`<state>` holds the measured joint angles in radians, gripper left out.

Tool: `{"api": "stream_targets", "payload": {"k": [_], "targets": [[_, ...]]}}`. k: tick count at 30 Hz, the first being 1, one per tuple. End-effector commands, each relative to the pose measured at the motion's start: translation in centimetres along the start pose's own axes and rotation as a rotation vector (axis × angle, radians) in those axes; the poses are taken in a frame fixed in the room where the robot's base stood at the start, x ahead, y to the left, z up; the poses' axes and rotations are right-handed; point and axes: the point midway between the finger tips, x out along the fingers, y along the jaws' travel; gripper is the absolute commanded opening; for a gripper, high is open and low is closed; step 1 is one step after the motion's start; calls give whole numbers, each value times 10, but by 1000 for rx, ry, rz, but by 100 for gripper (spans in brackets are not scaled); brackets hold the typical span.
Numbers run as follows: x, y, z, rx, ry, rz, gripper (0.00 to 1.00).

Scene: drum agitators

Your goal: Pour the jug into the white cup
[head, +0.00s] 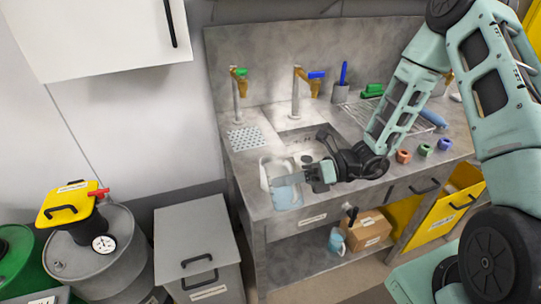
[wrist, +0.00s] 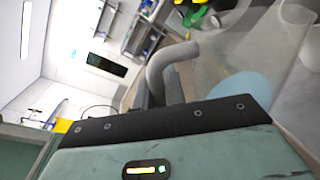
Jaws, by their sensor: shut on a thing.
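A translucent jug (head: 287,192) with pale blue liquid is at the front left of the counter, by the sink. My gripper (head: 313,176) reaches it from the right and is shut on it. In the wrist view the jug's clear wall (wrist: 288,60) and blue liquid (wrist: 248,90) show close at the right, beside a grey curved handle (wrist: 165,68). The exact grip is hidden behind my finger. A whitish shape (head: 264,172) shows at the jug's left edge; I cannot tell whether it is the white cup or part of the jug.
A sink (head: 300,138) and taps lie behind. A perforated drain plate (head: 245,138) is at the left. Several small coloured rings, including an orange one (head: 403,156), stand to the right. Below are a cardboard box (head: 368,230) and a light blue vessel (head: 337,241).

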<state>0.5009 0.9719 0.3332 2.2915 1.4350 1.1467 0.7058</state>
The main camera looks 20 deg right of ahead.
Motion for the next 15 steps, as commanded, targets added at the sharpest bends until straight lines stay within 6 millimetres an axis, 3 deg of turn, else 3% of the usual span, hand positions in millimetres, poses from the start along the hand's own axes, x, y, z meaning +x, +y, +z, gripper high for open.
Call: {"api": "stream_targets", "payload": {"k": [6,15], "targets": [[-1,7,18,104,23,1,0],[-1,6,20,149,31,1,0]]}}
